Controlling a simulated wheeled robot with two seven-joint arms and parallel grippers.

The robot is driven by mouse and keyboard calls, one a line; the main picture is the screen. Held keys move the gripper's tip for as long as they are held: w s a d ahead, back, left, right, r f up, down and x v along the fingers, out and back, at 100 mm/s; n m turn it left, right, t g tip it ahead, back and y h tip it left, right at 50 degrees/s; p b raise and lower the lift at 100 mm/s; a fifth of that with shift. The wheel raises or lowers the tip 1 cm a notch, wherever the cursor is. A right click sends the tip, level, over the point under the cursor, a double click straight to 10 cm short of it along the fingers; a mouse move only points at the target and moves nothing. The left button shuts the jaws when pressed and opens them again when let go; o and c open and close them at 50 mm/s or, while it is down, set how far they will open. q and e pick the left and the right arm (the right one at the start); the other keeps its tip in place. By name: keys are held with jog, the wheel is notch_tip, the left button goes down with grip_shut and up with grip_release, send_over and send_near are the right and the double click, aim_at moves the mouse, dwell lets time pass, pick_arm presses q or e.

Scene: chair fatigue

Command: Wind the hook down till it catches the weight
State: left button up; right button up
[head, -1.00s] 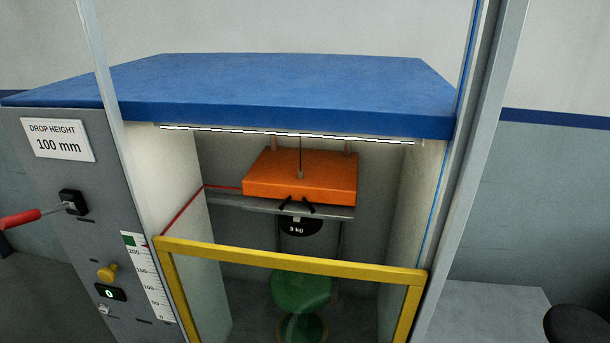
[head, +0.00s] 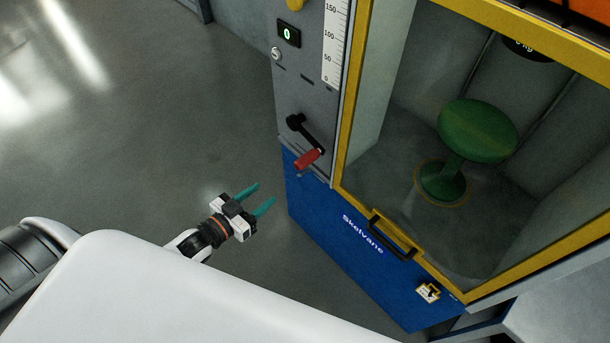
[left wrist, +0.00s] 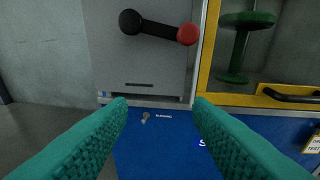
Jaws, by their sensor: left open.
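The crank (head: 308,135) is a black arm with a red knob (head: 308,159) on the grey front panel; the crank arm (left wrist: 158,29) also shows in the left wrist view, with its red knob (left wrist: 188,34) to the right. My left gripper (head: 266,193) is open and empty, to the left of and below the crank and apart from it. Its teal fingers (left wrist: 160,104) spread below the crank in the wrist view. Only the bottom of the black weight (head: 528,48) shows, at the top right. The hook is out of view now. My right gripper is not in view.
A green stool (head: 478,131) stands behind the yellow-framed door (head: 350,130). The door has a black handle (head: 393,236). A counter reading 0 (head: 288,33) and a scale (head: 335,45) are above the crank. The floor left of the machine is clear.

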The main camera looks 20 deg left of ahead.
aim_at(296, 167)
pick_arm(q)
notch_tip(296, 167, up, 5)
jog(key=d+m+t+h, duration=0.1)
jog(key=d+h, duration=0.1)
jog(key=d, duration=0.1)
jog(key=b+x, duration=0.1)
jog(key=x, duration=1.1)
jog(key=shift+r, duration=0.2)
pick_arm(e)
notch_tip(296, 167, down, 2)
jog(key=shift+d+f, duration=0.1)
